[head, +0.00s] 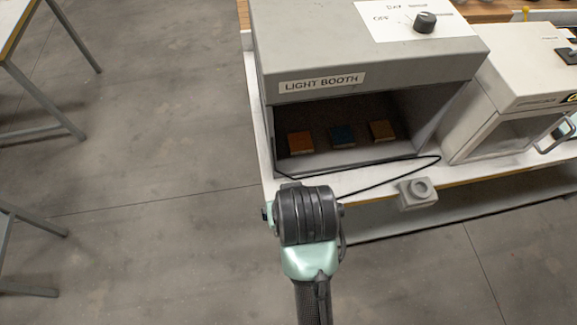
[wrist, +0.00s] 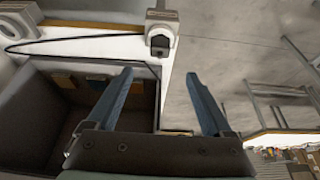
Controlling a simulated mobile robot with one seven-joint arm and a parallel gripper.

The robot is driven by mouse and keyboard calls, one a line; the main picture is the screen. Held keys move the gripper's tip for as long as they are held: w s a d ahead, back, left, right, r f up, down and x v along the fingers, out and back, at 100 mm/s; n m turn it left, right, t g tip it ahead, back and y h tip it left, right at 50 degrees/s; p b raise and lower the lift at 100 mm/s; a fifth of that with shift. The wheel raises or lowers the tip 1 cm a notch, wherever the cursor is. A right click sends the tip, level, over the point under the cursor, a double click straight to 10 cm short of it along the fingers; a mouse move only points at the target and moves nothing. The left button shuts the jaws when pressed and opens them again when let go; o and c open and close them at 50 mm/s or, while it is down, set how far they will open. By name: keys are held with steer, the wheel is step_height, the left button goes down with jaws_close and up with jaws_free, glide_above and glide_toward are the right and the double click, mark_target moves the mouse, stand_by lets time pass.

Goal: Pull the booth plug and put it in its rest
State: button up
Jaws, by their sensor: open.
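The booth plug (wrist: 160,45) shows as a small dark piece at a grey socket block (wrist: 162,18) on the bench edge in the wrist view. My gripper (wrist: 158,74) is open and empty, with its two blue fingers spread. The plug lies ahead of the fingertips, about midway between them in the picture, apart from both. The rest looks to be the grey block with a round ring (head: 418,192) on the front edge of the bench. In the head view my arm hides the fingers and the plug.
The light booth (head: 365,88), holding three coloured blocks, stands close behind my wrist. A thin black cable (head: 385,184) loops along the bench top (head: 262,165). A second grey cabinet (head: 520,75) stands at right. The floor at left is open, with table legs beyond.

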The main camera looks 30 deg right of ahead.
steer(key=p+x, duration=0.1)
steer(key=x, duration=1.1)
steer(key=shift+w+d+f, duration=0.1)
steer(key=shift+w+f, duration=0.1)
steer(key=shift+f, duration=0.05)
jaws_close()
stand_by(0.3)
steer(key=shift+r+p, duration=0.75)
steer(key=shift+p, duration=0.2)
steer(key=shift+r+p, duration=1.45)
steer(key=shift+p, duration=0.2)
step_height(320, 180, up, 4)
steer(key=p, duration=0.4)
steer(key=shift+r, duration=0.1)
